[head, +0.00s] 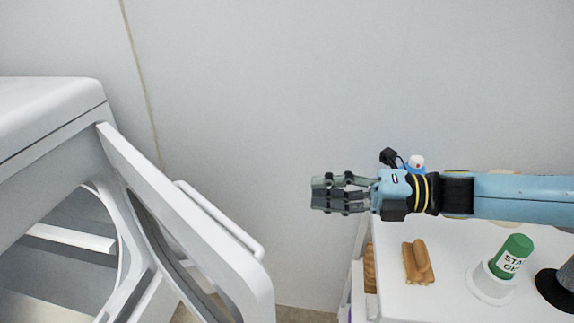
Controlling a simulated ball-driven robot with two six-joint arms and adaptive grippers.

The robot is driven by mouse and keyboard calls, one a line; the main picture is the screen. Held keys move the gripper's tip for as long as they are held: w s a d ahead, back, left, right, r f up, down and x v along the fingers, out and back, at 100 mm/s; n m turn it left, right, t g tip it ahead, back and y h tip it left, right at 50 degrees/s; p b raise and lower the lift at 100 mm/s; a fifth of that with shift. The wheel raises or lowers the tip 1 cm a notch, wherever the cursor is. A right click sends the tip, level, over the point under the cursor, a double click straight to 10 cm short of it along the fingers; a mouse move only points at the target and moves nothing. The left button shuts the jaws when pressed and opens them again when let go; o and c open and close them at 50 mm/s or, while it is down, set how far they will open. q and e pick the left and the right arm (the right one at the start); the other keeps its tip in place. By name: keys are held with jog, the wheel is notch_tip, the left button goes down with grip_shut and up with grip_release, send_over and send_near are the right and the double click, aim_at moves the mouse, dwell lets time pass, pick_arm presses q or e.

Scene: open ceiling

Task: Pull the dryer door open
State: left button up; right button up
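The white dryer (50,112) stands at the left. Its door (185,215) hangs open, swung out to the right, and part of the dark drum inside (55,265) shows. A white bar handle (222,220) runs slantwise along the door's outer face. My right gripper (314,193) comes in from the right, points left and stays well clear of the door, to the right of the handle. Its fingers look closed together with nothing between them. My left gripper is not in view.
A white-topped cart (440,295) stands at the right, below my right arm. On it are a brown wooden brush (418,262), a green-and-white bottle (512,257) and a blue bottle (415,163) partly behind my arm. Free space lies between the door and the cart.

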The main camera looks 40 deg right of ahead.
jog(key=b+x, duration=0.2)
jog(key=x, duration=0.8)
jog(key=shift+a+f+h, duration=0.2)
jog(key=shift+h, duration=0.1)
jog(key=shift+c, duration=0.3)
grip_shut()
jog(key=shift+c, duration=1.7)
grip_release()
